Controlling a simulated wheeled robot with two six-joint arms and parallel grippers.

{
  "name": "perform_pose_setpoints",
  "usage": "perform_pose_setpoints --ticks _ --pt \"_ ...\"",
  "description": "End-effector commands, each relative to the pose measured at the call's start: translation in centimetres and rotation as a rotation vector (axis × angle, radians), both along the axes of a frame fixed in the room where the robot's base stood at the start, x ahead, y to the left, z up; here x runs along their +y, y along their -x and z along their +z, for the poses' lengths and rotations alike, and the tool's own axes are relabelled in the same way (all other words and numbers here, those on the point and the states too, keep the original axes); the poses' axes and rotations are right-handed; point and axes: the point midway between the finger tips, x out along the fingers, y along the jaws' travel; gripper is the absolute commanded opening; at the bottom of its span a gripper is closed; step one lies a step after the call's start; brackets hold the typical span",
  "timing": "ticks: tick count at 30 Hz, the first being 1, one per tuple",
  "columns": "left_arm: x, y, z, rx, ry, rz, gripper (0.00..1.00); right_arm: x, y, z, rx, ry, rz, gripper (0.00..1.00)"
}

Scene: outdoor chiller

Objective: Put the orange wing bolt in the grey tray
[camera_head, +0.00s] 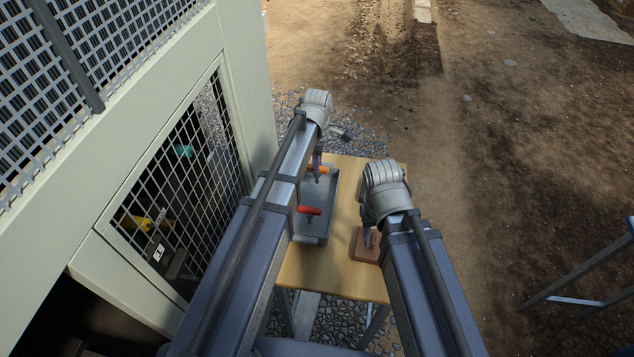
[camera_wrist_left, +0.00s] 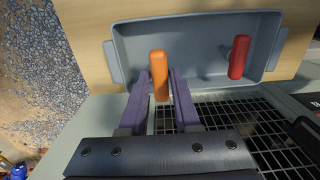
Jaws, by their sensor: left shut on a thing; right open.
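The orange wing bolt (camera_head: 318,170) is held in my left gripper (camera_head: 317,163). In the left wrist view the bolt's orange handle (camera_wrist_left: 159,66) stands between the two purple fingers (camera_wrist_left: 164,88), which are shut on it. The grey tray (camera_head: 325,226) lies on the wooden table below, and the bolt is seen over its far part. The tray also shows in the left wrist view (camera_wrist_left: 195,38). Whether the bolt touches the tray floor cannot be told. My right gripper (camera_head: 368,238) is open and empty, by a brown block near the table's right edge.
A red-handled piece (camera_head: 309,210) is in the tray, also seen in the left wrist view (camera_wrist_left: 239,57). The brown block (camera_head: 364,250) sits on the wooden table (camera_head: 320,274). The chiller cabinet with a mesh panel (camera_head: 190,160) stands close on the left. Table between tray and block is clear.

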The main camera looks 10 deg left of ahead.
Motion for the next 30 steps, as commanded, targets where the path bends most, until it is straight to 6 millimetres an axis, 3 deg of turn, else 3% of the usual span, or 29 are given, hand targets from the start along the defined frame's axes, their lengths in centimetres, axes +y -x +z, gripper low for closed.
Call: perform_pose_setpoints --ticks 8,16,29,30 --pt "0.0 0.0 -0.9 0.000 0.000 0.000 0.00 0.0 0.0 -0.9 0.000 0.000 0.000 0.50" --pt "0.0 0.0 -4.1 0.000 0.000 0.000 0.00 0.0 0.0 -4.1 0.000 0.000 0.000 0.50" --pt "0.0 0.0 -4.4 0.000 0.000 0.000 0.00 0.0 0.0 -4.4 0.000 0.000 0.000 0.50" --pt "0.0 0.0 -4.4 0.000 0.000 0.000 0.32 0.0 0.0 -4.4 0.000 0.000 0.000 0.50"
